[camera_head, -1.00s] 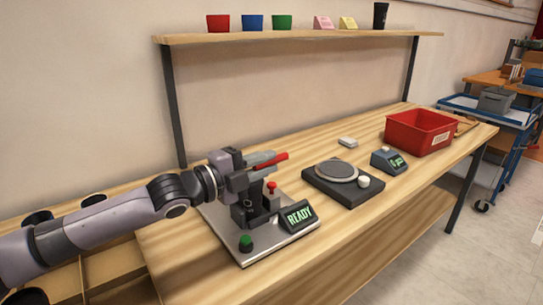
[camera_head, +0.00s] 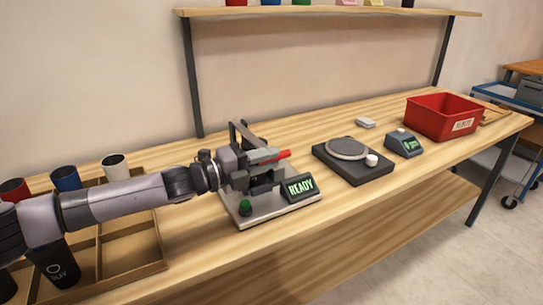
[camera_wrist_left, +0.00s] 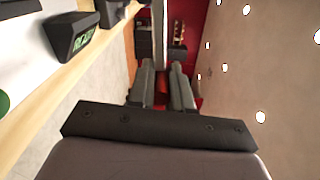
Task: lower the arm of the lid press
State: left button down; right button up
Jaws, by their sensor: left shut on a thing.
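The lid press stands on a grey metal base plate (camera_head: 275,213) with a green button (camera_head: 245,207) and a display (camera_head: 299,188) reading READY. My left gripper (camera_head: 262,160) is over the press, shut on its arm; a red handle end (camera_head: 284,154) sticks out to the right of the fingers. Dark bars (camera_head: 240,132) rise behind the gripper. In the left wrist view the fingers (camera_wrist_left: 164,86) are close together, with red beside and beyond them, and the display (camera_wrist_left: 83,38) shows at upper left. The gripper hides much of the press. My right gripper is not in view.
A black turntable device (camera_head: 352,167), a small display box (camera_head: 404,144), a white block (camera_head: 365,122) and a red bin (camera_head: 440,132) stand to the right. A divided wooden tray (camera_head: 150,270) with cups is at left. Bare tabletop lies in front of the press.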

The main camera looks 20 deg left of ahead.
pick_arm(q)
jog(key=shift+f, duration=0.25)
jog(key=shift+f+m, duration=0.1)
jog(key=shift+m, duration=0.2)
jog(key=c, duration=1.1)
grip_release()
jog(key=shift+f, duration=0.1)
jog(key=shift+o, duration=0.2)
jog(key=shift+a, duration=0.1)
jog(key=b+v, duration=0.1)
jog(key=v, duration=0.6)
